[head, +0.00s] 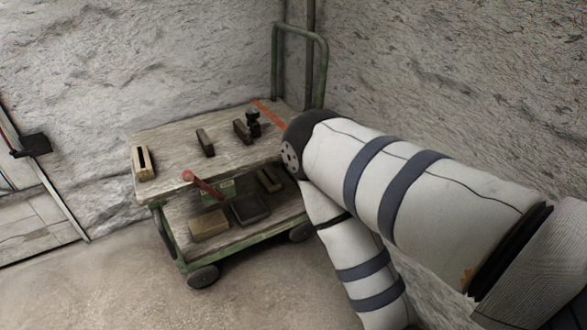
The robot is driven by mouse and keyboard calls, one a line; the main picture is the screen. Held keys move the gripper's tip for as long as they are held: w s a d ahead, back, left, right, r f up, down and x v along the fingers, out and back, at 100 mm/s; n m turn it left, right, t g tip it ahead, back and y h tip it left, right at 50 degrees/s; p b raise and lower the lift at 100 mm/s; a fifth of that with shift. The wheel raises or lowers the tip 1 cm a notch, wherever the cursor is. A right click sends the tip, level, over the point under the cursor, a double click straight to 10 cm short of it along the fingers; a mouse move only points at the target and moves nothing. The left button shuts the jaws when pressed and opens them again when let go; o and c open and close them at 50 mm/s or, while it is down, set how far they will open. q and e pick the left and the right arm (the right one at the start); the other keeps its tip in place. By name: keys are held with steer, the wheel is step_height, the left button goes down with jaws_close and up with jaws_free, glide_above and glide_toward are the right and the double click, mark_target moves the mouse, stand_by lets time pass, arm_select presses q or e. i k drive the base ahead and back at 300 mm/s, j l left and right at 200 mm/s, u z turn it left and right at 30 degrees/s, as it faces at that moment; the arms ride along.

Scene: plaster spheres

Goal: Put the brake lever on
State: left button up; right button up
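The brake lever (204,185) is a red bar with a round knob at its upper left end. It sits at the front of a wooden cart with a green frame (171,238), just below the edge of the top deck (172,158). It slopes down to the right from the knob, and its lower end is by a small green plate (219,188). My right arm comes in from the right, bends beside the cart's right end and runs down out of the picture. Its gripper is outside the view. My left arm and gripper are not in view.
Several small blocks, including a slotted wooden one (143,162), and a dark object (253,123) stand on the top deck. The lower shelf holds a pale block (209,224) and a dark tray (249,209). Rough walls stand behind; floor is clear in front.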

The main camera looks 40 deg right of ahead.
mark_target(188, 175)
steer(key=z, duration=0.45)
steer(key=i+l, duration=0.15)
steer(key=l, duration=0.2)
steer(key=i+l+z, duration=0.1)
steer(key=l, duration=0.25)
steer(key=i+l, duration=0.4)
steer(key=l, duration=0.25)
steer(key=z, duration=0.05)
